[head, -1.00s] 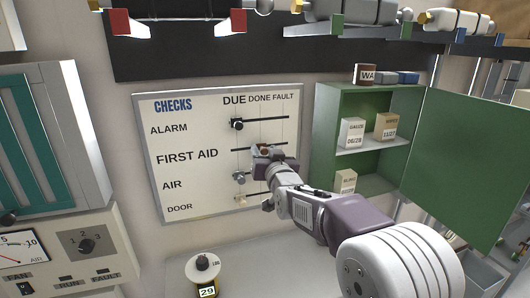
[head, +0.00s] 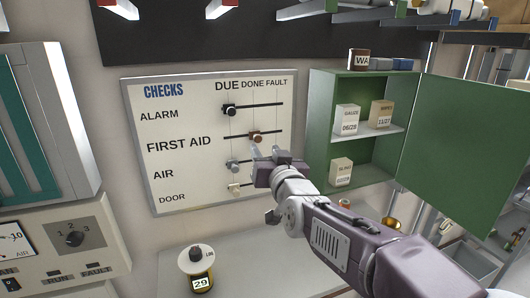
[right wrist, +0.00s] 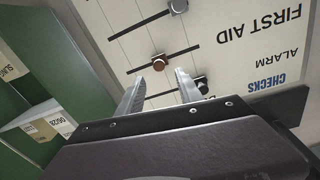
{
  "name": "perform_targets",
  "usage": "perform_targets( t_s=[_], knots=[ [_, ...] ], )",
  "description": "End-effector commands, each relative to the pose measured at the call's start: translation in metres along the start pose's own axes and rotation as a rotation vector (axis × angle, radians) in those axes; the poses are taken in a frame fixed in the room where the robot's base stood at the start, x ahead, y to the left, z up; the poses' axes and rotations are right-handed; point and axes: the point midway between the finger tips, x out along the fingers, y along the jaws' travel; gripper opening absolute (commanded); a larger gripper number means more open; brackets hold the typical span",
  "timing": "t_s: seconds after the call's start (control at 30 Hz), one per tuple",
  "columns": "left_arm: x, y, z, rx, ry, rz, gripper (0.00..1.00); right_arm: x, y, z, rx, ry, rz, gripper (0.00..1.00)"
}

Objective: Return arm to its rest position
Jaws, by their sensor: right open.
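My right gripper (head: 268,152) is in front of the lower middle of the white checks board (head: 180,130). In the right wrist view its two fingers (right wrist: 158,92) are apart with nothing between them. The brown knob (head: 255,136) of the FIRST AID row sits at the DONE column and also shows in the right wrist view (right wrist: 159,62), beyond the fingertips and apart from them. The black ALARM knob (head: 231,110), grey AIR knob (head: 233,166) and pale DOOR knob (head: 234,187) sit at the DUE column. My left gripper is not in view.
An open green cabinet (head: 318,130) with boxes stands right of the board, its door (head: 465,150) swung out to the right. A yellow-and-black canister marked 29 (head: 202,284) stands on the bench (head: 260,262) below. A shelf of parts runs along the top.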

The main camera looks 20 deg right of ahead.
Motion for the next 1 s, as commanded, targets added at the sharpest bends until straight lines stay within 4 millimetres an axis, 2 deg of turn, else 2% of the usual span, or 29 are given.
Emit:
perform_targets(
  t_s=[0.17, 0.27, 0.37, 0.43, 0.5, 0.53, 0.6, 0.7, 0.83, 0.9, 1.0],
  knots=[
    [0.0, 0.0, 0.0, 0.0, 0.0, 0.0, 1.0, 0.0, 0.0, 0.0, 0.0, 0.0, 0.0, 0.43],
    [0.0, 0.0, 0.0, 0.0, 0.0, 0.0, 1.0, 0.001, 0.001, 0.015, -0.004, -0.043, 0.001, 0.43],
    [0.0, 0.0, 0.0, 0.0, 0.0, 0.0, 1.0, -0.002, 0.006, 0.075, -0.021, -0.215, 0.005, 0.43],
    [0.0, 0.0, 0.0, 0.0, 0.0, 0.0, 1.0, -0.015, 0.012, 0.137, -0.037, -0.4, 0.012, 0.43],
    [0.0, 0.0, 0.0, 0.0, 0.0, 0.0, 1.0, -0.039, 0.02, 0.199, -0.054, -0.6, 0.021, 0.43],
    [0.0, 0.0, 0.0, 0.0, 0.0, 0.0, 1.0, -0.052, 0.023, 0.224, -0.062, -0.684, 0.026, 0.43],
    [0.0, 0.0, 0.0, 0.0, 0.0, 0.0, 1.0, -0.089, 0.032, 0.275, -0.076, -0.879, 0.038, 0.43],
    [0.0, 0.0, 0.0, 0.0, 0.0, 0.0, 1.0, -0.146, 0.043, 0.328, -0.094, -1.126, 0.058, 0.43],
    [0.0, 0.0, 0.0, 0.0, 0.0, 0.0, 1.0, -0.206, 0.053, 0.364, -0.112, -1.352, 0.078, 0.43],
    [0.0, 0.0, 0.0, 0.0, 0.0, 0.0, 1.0, -0.225, 0.056, 0.372, -0.118, -1.422, 0.084, 0.43],
    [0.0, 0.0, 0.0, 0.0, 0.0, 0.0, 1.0, -0.238, 0.058, 0.376, -0.122, -1.467, 0.089, 0.43]
  ],
)
